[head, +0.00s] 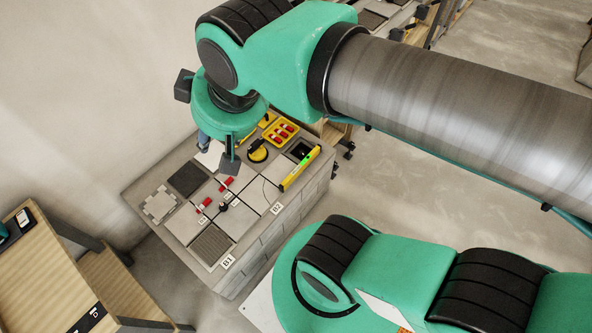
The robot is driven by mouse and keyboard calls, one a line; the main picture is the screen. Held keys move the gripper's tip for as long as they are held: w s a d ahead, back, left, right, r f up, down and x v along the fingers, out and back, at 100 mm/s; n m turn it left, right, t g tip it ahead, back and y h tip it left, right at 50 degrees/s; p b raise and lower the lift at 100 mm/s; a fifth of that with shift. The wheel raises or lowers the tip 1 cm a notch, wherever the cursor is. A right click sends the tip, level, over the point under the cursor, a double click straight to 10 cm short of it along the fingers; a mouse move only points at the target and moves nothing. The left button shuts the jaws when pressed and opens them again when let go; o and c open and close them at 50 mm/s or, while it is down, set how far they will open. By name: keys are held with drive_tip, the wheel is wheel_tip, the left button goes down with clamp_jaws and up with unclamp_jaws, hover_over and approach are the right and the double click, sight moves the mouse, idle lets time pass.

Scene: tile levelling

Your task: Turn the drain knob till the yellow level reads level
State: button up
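The yellow level (291,179) lies slanted along the right side of the tiled bench top, with a bright green patch near its upper part. Its reading is too small to make out. A dark square opening (296,148) lies beside its far end. A small black knob-like piece (223,207) stands among the grey tiles; I cannot tell whether it is the drain knob. My gripper (230,164) hangs over the bench, left of the level and apart from it in the picture. My wrist hides part of it, and its opening does not show.
The tiled bench (244,252) has labels B1 and B2 on its front edge. Red clips (227,184) sit on the tiles. A yellow tray (268,132) of red pieces and a round black-and-yellow tool (257,155) lie at the back. A wooden table (42,268) stands at left.

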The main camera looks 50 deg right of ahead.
drive_tip(key=w+d+f+m+g, duration=0.1)
drive_tip(key=w+d+f, duration=0.2)
drive_tip(key=w+d, duration=0.4)
drive_tip(key=w+d+f+m+g, duration=0.15)
drive_tip(key=w+d, duration=0.25)
drive_tip(key=w, duration=0.6)
drive_tip(key=w+d+f+m+h+p, duration=0.1)
drive_tip(key=w+d+f, duration=0.4)
drive_tip(key=d+f, duration=0.3)
drive_tip(key=w+d+f+m+p, duration=0.1)
drive_tip(key=w+d+f, duration=0.4)
drive_tip(key=d+f, duration=0.3)
drive_tip(key=d+f+m+g, duration=0.1)
drive_tip(key=d+f, duration=0.6)
drive_tip(key=f, duration=0.2)
drive_tip(key=d+f+m+g, duration=0.1)
drive_tip(key=d+f, duration=0.6)
drive_tip(key=f, duration=0.3)
drive_tip(key=s+d+f, duration=0.3)
drive_tip(key=f, duration=0.4)
drive_tip(key=s+d+f+m, duration=0.1)
drive_tip(key=s+d+f, duration=0.2)
drive_tip(key=f, duration=0.5)
drive_tip(key=s+d+f+g+y, duration=0.1)
drive_tip(key=s+d+f, duration=0.2)
drive_tip(key=f, duration=0.5)
drive_tip(key=shift+s+f+p, duration=0.15)
drive_tip(key=shift+p, duration=0.15)
drive_tip(key=shift+f, duration=0.1)
